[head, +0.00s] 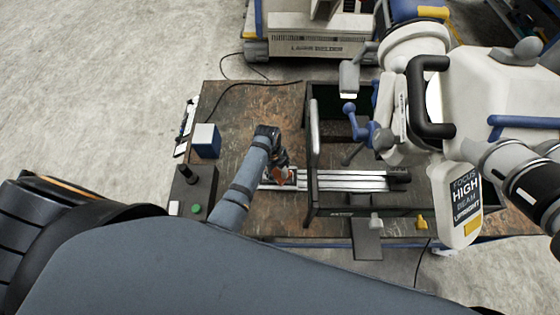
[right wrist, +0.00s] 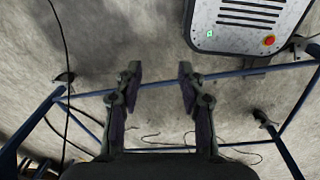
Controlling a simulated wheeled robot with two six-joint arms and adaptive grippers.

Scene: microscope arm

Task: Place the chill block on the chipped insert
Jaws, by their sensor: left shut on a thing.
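My left gripper (head: 284,167) reaches down at the left end of the metal rails and is shut on a small copper-orange block, which I take to be the chill block (head: 281,176). The gripper partly hides it. The block is low over the pale metal there; I cannot tell whether it touches. The chipped insert cannot be made out apart from the metal around the gripper.
A dark-framed fixture with metal rails (head: 348,181) stands right of the left gripper. A white microscope arm (head: 480,90) overhangs the right side. A blue-and-white box (head: 206,141) and a control box with green button (head: 192,189) sit left on the worn bench (head: 250,110).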

